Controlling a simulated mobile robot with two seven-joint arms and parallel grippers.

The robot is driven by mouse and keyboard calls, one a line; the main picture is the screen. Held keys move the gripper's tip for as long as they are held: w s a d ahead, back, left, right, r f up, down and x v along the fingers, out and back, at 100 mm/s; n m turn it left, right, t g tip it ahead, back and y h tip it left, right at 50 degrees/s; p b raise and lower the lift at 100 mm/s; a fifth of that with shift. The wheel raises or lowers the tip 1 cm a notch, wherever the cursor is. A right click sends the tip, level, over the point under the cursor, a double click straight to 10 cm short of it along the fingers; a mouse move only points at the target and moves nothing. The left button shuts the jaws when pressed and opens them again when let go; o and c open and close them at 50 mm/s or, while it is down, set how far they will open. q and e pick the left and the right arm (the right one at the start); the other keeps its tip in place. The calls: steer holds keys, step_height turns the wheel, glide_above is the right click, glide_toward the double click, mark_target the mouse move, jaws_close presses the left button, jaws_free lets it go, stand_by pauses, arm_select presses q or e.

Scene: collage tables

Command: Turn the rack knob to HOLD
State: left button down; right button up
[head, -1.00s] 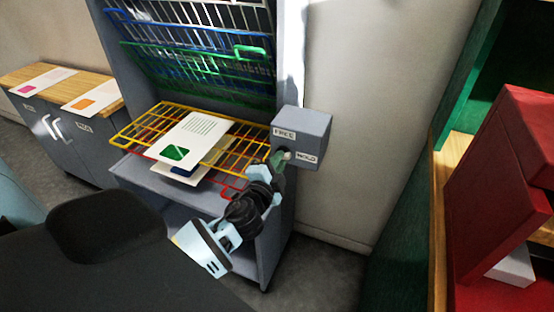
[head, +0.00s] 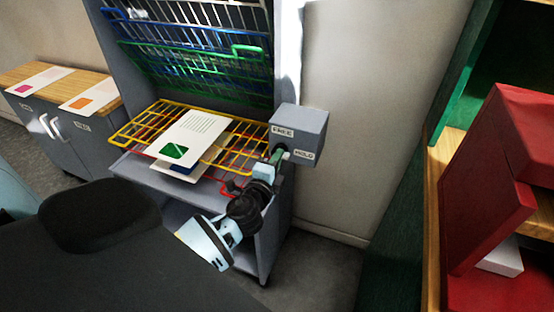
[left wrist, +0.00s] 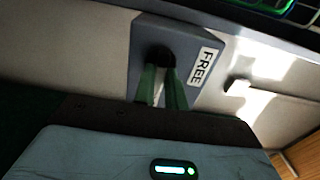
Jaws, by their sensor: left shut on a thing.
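The grey control box (head: 312,122) is mounted at the right side of the rack, with a FREE label (head: 283,131) at upper left and a HOLD label (head: 304,154) at lower right. My left gripper (head: 279,153) is at the box's front with its green fingers shut on the rack knob. A small pale piece shows beside the fingertips, near the HOLD label. In the left wrist view the fingers (left wrist: 161,88) reach the dark round knob (left wrist: 160,57), beside the FREE label (left wrist: 204,66). The fingers partly hide the knob, and its exact pointing is unclear.
The rack has a yellow wire shelf (head: 143,123) holding printed sheets (head: 195,135); blue and green shelves are tilted up above it. A cabinet with papers (head: 75,80) stands at left. Red and green furniture (head: 487,190) stands at right.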

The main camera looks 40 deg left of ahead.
arm_select(q)
steer(key=c, duration=1.4)
jaws_free()
steer(key=shift+c, duration=0.2)
steer(key=v, duration=0.7)
steer(key=shift+s+b, duration=0.4)
